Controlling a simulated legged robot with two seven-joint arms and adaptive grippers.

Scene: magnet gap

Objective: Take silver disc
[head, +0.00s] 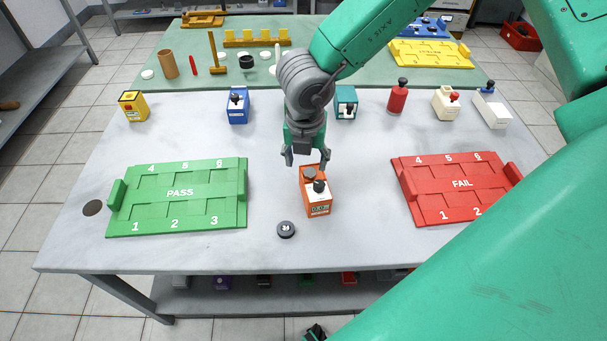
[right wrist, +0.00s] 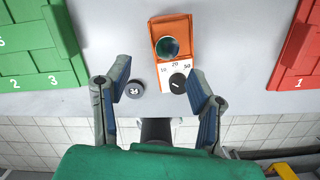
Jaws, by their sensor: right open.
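An orange device (head: 317,204) stands on the grey table between the two trays. A shiny round disc (head: 309,173), which looks like the silver disc, sits on its far end. In the right wrist view this disc (right wrist: 167,46) mirrors dark and green tones. A black knob (right wrist: 178,83) beside it has the marks 10, 20 and 50. My right gripper (head: 306,160) points down over the far end of the device, open and empty. In the right wrist view its fingers (right wrist: 160,84) are spread wide, with the disc beyond the tips. My left gripper is not clearly seen.
A black numbered puck (head: 286,230) lies left of the device. A green PASS tray (head: 128,222) is at left, a red FAIL tray (head: 430,207) at right. Several small devices, such as a blue one (head: 238,110), line the back.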

